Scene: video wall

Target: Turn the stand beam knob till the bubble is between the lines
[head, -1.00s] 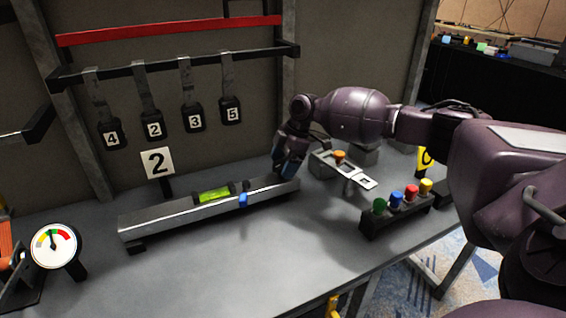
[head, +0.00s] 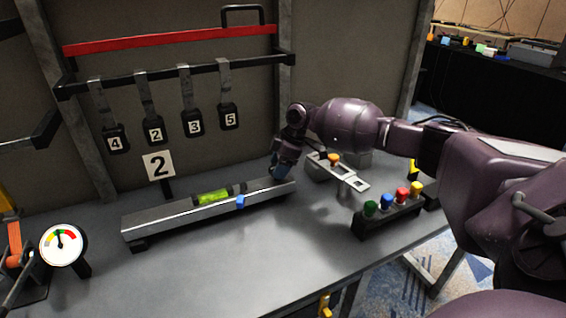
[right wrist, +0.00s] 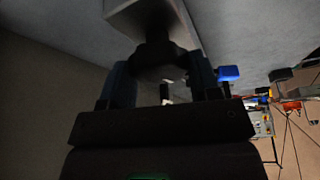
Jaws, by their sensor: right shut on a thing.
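The stand beam (head: 165,223) is a long grey metal bar lying on the bench beside the "2" sign. A green level vial (head: 213,197) sits on top of it; the bubble and its lines are too small to make out. A blue piece (head: 240,202) is on the beam's front side. My right gripper (head: 281,171) is at the beam's right end, shut on the dark round knob (right wrist: 158,57). In the right wrist view the knob sits between both fingers, below the beam end (right wrist: 150,14). The gripper hides the knob in the head view. My left gripper is out of view.
A gauge (head: 63,244) stands at the front left. A block with coloured buttons (head: 385,219) and a flat slotted metal plate (head: 345,177) are to the right. Numbered weights (head: 155,130) hang behind the beam. The bench in front of the beam is clear.

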